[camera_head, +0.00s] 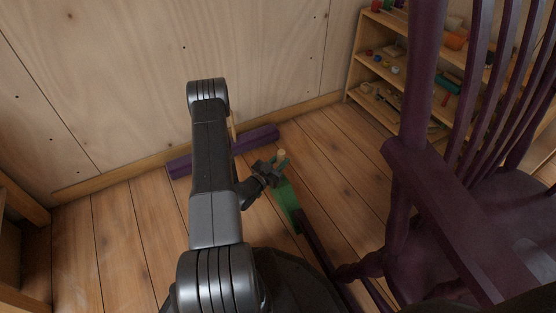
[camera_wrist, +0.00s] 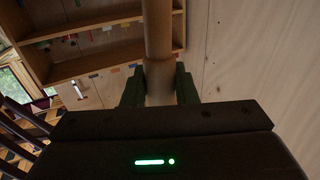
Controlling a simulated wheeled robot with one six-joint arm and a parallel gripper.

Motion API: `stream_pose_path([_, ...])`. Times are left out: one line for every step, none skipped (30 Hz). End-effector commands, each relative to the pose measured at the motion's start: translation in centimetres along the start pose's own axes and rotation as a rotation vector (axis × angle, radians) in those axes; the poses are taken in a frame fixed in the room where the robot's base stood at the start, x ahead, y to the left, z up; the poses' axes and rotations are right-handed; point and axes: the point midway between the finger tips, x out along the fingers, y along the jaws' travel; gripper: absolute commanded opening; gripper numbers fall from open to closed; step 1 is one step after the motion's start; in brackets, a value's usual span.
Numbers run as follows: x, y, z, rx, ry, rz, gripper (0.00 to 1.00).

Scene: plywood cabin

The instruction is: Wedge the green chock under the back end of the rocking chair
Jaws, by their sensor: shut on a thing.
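The green chock (camera_head: 287,202) is on the plank floor, with a light wooden peg (camera_head: 281,155) rising at its far end. My gripper (camera_head: 270,172) is at that peg. In the wrist view its two fingers close on both sides of a round wooden peg (camera_wrist: 158,40). The purple rocking chair (camera_head: 430,190) stands at the right. The end of one of its dark rockers (camera_head: 308,225) meets the near part of the chock in the picture. Whether the chock is under the rocker or only beside it, I cannot tell.
A purple bar (camera_head: 259,138) lies along the wall base, partly hidden by my arm. A wooden shelf (camera_head: 356,84) with small colourful things stands at the back right. Bare floor (camera_head: 125,225) is free at the left.

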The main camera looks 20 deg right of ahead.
Motion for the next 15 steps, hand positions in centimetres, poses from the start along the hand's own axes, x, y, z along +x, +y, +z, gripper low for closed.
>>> stream_pose_path([-0.1,0.2,0.0,-0.007,-0.001,0.003,0.00])
stream_pose_path([-0.1,0.2,0.0,-0.008,-0.001,0.003,0.00])
stream_pose_path([-0.1,0.2,0.0,-0.008,-0.001,0.004,0.00])
stream_pose_path([-0.1,0.2,0.0,-0.009,-0.001,0.004,0.00])
stream_pose_path([-0.1,0.2,0.0,-0.011,-0.002,0.003,0.00])
stream_pose_path([-0.1,0.2,0.0,-0.015,-0.002,0.003,0.00])
stream_pose_path([-0.1,0.2,0.0,-0.020,-0.002,0.003,0.00])
stream_pose_path([-0.1,0.2,0.1,-0.026,-0.003,0.003,0.00])
stream_pose_path([-0.1,0.2,0.1,-0.037,-0.004,0.002,0.00])
stream_pose_path([-0.1,0.2,0.1,-0.048,-0.005,0.002,0.00])
stream_pose_path([-0.1,0.2,0.1,-0.062,-0.006,0.001,0.00])
stream_pose_path([-0.1,0.2,0.3,-0.067,-0.006,0.001,0.00])
stream_pose_path([-0.1,0.2,0.6,-0.066,-0.006,0.001,0.00])
stream_pose_path([-0.1,0.2,0.8,-0.065,-0.006,0.000,0.00])
stream_pose_path([-0.1,0.2,1.1,-0.064,-0.006,0.000,0.00])
